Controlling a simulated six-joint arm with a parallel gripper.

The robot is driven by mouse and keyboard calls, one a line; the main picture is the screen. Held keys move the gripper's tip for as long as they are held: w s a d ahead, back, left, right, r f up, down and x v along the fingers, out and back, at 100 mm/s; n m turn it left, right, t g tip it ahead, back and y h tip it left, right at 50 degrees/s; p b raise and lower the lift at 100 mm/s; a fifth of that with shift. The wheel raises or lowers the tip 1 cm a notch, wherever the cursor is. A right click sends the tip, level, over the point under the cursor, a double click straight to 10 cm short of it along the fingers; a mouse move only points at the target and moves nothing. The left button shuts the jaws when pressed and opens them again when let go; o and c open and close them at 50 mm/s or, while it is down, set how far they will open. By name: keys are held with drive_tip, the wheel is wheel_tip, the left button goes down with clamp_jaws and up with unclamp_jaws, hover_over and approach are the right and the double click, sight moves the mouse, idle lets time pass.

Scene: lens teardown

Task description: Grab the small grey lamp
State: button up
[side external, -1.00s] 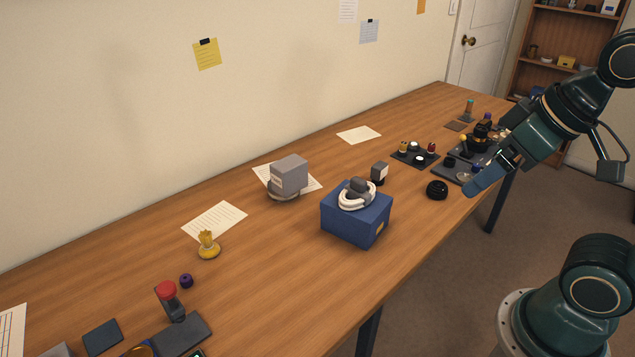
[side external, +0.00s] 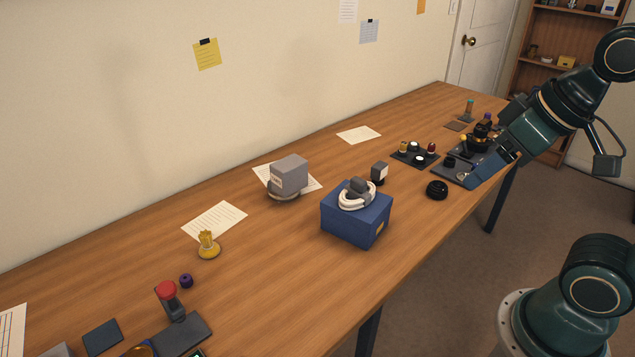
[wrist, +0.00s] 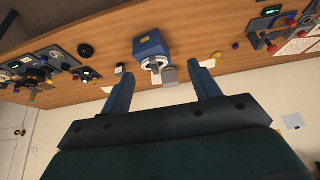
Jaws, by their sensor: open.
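The small grey lamp (side external: 379,170) appears to be the little grey block-shaped head on a dark base, just behind the blue box (side external: 341,227). In the wrist view the small lamp (wrist: 119,69) is by the left fingertip, and its details are too small to read. A larger grey block-headed thing (side external: 289,174) on a round base stands further left; it also shows between the fingers in the wrist view (wrist: 169,76). My gripper (wrist: 161,70) is open and empty.
A white ring with a dark grey piece (side external: 357,193) lies on the blue box. A black round part (side external: 437,189) and a dark tray of small parts (side external: 415,154) are right of the lamp. A yellow part (side external: 207,244) stands at left. Bare wood lies between several of these.

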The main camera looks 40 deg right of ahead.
drive_tip(key=w+d+r+m+g, duration=0.1)
drive_tip(key=w+d+r+m, duration=0.1)
drive_tip(key=w, duration=0.4)
drive_tip(key=w+d+r+m+g, duration=0.1)
drive_tip(key=w+d+r+m, duration=0.1)
drive_tip(key=w, duration=0.4)
drive_tip(key=m+g, duration=0.4)
drive_tip(key=m, duration=0.8)
hover_over(380, 165)
wheel_tip(380, 165, down, 20)
drive_tip(key=shift+w+d+f, duration=0.1)
drive_tip(key=shift+d+f, duration=0.1)
drive_tip(key=shift+f, duration=0.3)
drive_tip(key=shift+f, duration=4.35)
drive_tip(key=shift+f, duration=0.1)
drive_tip(key=shift+a+f, duration=0.15)
drive_tip(key=shift+f, duration=2.3)
